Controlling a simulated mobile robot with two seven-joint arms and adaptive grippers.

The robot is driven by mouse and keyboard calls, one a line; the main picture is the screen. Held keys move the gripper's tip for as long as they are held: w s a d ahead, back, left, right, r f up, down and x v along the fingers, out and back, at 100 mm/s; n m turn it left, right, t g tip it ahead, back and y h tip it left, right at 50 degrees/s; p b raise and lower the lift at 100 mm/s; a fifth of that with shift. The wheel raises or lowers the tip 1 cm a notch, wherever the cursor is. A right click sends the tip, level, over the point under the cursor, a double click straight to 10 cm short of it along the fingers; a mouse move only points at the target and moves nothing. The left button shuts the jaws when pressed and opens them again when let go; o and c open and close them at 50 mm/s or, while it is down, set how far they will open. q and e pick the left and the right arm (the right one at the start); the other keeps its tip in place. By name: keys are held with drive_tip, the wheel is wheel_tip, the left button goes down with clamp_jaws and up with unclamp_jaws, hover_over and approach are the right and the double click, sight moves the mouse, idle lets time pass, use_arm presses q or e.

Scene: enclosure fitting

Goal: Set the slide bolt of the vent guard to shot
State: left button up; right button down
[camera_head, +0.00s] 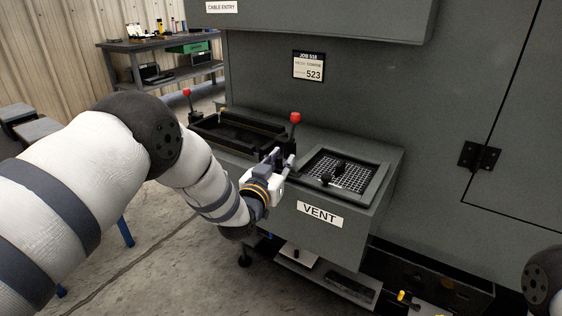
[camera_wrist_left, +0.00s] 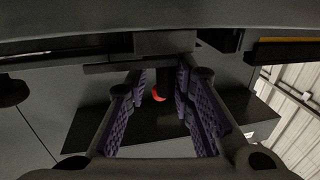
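The vent guard (camera_head: 374,190) is a dark frame around a light mesh grille, on the ledge above the VENT label. Two black knobs show on it: one near the grille's middle (camera_head: 340,168) and one toward its front left (camera_head: 326,178). I cannot tell which belongs to the slide bolt or how it is set. My left gripper (camera_head: 283,158) is left of the guard, apart from the knobs. In the left wrist view its purple-padded fingers (camera_wrist_left: 166,92) are apart, with no clear object gripped. My right gripper is out of view.
A red-knobbed lever (camera_head: 295,118) stands just behind my left gripper; a red ball (camera_wrist_left: 158,93) shows between the fingers in the wrist view. A black open tray (camera_head: 225,138) lies left on the ledge. The tall cabinet wall (camera_head: 420,110) rises behind the guard.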

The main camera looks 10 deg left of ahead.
use_arm(q)
drive_tip(key=s+a, duration=0.1)
drive_tip(key=s, duration=1.1)
drive_tip(key=shift+a, duration=0.4)
drive_tip(key=s+a+f+n+g+y+p, duration=0.1)
drive_tip(key=s+a+f+g+y, duration=0.15)
drive_tip(key=s+f+g, duration=1.25)
drive_tip(key=s+a+f+g, duration=0.1)
drive_tip(key=s+f, duration=0.1)
drive_tip(key=s, duration=0.9)
drive_tip(key=s+a+f+g+p, duration=0.1)
drive_tip(key=s+f+g, duration=0.1)
drive_tip(key=s, duration=0.9)
drive_tip(key=s+a+f+n+g, duration=0.1)
drive_tip(key=s+f+g, duration=0.1)
drive_tip(key=s, duration=1)
drive_tip(key=shift+a+f, duration=0.35)
drive_tip(key=shift+f, duration=0.5)
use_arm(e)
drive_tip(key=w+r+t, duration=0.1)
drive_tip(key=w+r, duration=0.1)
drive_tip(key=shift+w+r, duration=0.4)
